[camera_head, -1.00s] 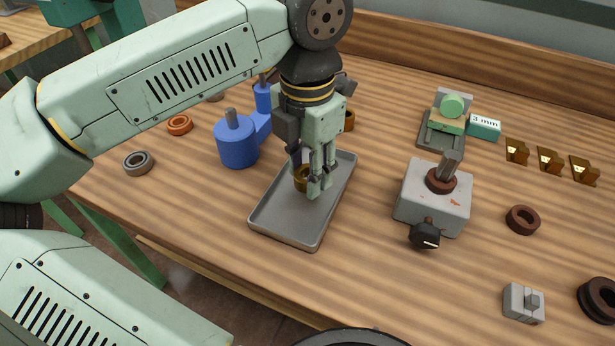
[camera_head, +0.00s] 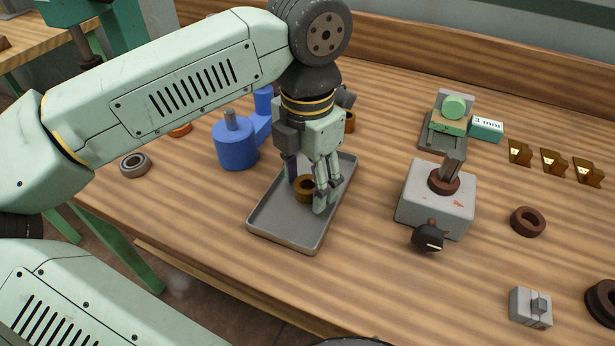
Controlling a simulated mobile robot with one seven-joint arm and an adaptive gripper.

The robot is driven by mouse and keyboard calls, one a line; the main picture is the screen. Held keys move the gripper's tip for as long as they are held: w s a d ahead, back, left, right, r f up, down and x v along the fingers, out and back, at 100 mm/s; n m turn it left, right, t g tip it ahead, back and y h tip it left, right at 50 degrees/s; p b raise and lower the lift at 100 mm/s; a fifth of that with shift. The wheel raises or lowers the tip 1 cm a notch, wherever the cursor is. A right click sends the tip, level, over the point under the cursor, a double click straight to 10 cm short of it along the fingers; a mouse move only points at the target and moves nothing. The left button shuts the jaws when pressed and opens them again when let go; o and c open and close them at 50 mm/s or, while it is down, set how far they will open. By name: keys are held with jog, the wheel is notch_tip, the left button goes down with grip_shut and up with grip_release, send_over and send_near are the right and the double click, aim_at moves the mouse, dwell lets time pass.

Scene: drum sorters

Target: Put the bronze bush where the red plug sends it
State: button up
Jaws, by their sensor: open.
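A bronze bush (camera_head: 303,187) lies in the grey tray (camera_head: 268,236) at the middle of the bench. My gripper (camera_head: 307,190) is open and points down into the tray at the bush. One finger stands at the bush's right and partly covers it; whether the fingers touch it I cannot tell. Another bronze-coloured ring (camera_head: 349,122) is partly hidden behind my gripper. I see no plug that is clearly red. A grey box (camera_head: 432,200) with a black knob (camera_head: 428,238) carries a dark brown ring (camera_head: 443,181) around its upright post.
A blue two-drum fixture (camera_head: 235,150) stands left of the tray. A grey ring (camera_head: 135,165) lies far left. A green-topped fixture (camera_head: 445,125), a 3 mm block (camera_head: 486,129) and brass blocks (camera_head: 553,161) stand at the back right. A brown ring (camera_head: 528,222) and grey block (camera_head: 530,308) lie right.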

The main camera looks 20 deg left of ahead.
jog(key=shift+r, duration=0.1)
notch_tip(320, 180, up, 12)
jog(key=p, duration=0.8)
